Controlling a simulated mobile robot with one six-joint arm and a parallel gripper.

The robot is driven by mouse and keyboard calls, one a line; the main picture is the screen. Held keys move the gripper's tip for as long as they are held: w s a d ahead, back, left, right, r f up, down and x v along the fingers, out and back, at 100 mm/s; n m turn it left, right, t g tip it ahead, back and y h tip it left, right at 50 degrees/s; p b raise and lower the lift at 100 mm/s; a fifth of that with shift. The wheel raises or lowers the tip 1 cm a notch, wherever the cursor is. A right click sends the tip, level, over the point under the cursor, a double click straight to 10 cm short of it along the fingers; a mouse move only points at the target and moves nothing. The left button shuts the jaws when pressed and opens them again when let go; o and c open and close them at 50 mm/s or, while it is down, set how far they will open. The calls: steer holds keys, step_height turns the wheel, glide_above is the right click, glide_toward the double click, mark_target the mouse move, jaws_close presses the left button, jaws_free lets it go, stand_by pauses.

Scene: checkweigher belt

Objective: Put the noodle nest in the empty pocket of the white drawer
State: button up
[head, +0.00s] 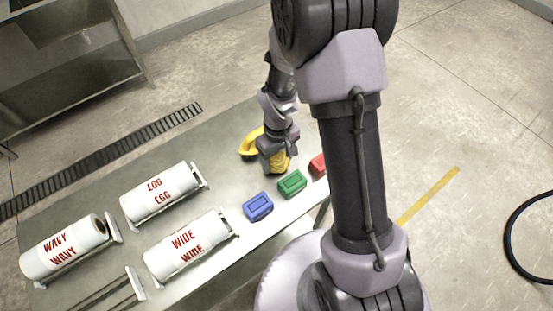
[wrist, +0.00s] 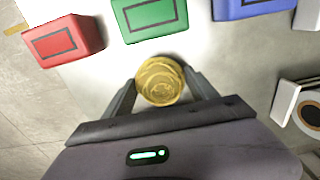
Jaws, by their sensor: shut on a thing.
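The noodle nest (wrist: 160,78) is a round, yellow, ridged bundle between my two fingers in the wrist view. My gripper (wrist: 160,86) is shut on it from both sides. In the head view, the nest (head: 281,161) shows as a small yellow patch at the tip of my gripper (head: 273,158), over the grey table behind the coloured blocks. I cannot tell whether the nest touches the table. I cannot make out a white drawer or its pocket in either view.
A blue block (head: 258,207), a green block (head: 292,184) and a red block (head: 318,165) line the table's near side. White rolls marked WAVY (head: 62,248), EGG (head: 158,190) and WIDE (head: 186,247) lie left. A curved yellow thing (head: 250,143) is beside my gripper.

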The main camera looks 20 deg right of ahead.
steer(key=shift+r, duration=0.1)
steer(key=o, duration=1.5)
